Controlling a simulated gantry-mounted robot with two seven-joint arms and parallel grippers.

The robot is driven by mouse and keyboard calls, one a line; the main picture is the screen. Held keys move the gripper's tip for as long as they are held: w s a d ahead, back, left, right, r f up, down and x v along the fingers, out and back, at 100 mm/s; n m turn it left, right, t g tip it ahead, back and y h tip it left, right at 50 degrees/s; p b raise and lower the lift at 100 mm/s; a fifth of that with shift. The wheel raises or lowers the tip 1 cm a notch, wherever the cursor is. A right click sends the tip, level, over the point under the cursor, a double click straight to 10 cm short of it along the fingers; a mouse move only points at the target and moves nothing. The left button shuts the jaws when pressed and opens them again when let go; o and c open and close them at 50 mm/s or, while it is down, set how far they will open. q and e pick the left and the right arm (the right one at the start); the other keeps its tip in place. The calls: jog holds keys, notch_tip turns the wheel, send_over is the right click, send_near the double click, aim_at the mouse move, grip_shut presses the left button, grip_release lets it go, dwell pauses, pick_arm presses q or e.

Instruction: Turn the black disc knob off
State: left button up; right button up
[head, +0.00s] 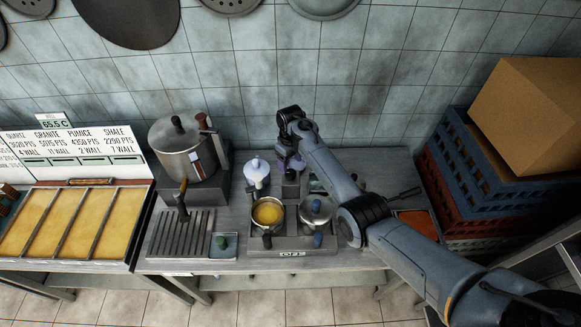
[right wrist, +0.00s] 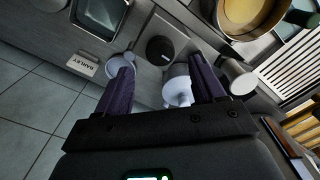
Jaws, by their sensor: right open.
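The black disc knob (right wrist: 160,50) shows in the right wrist view as a round dark disc on a grey surface. It lies between and beyond my right fingertips; I see no clear contact. My right gripper (right wrist: 161,62) is open, with its two purple fingers apart and nothing held. In the head view my right gripper (head: 289,160) points down at the back of the counter, just right of a white lidded pot (head: 257,172). I cannot tell the knob's on or off setting. My left gripper is not in view.
A large steel cooker (head: 185,150) stands at left. Blue and red crates (head: 500,165) stack at right. A label reading BARLEY (right wrist: 83,65) shows in the wrist view.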

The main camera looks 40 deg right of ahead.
aim_at(291, 173)
jog(key=shift+r, duration=2.45)
jog(key=s+a+f+t+h+p, duration=0.1)
jog(key=s+a+f+p, duration=0.25)
jog(key=s, duration=0.55)
jog(key=s+a+f+t+h+p, duration=0.15)
jog(key=s+a, duration=0.25)
jog(key=s, duration=0.5)
jog(key=s+a+r+y+p, duration=0.1)
jog(key=s+a+r, duration=0.2)
jog(key=s, duration=0.3)
jog(key=s+a+r+p, duration=0.2)
jog(key=s+a+r, duration=0.1)
jog(key=s, duration=0.4)
jog(key=s+a+r+t+y+p, duration=0.1)
jog(key=s+a+r, duration=0.3)
jog(key=s, duration=0.2)
jog(key=shift+s+a+n+y, duration=0.25)
jog(key=shift+a+n+y, duration=0.05)
jog(key=shift+a+y, duration=0.1)
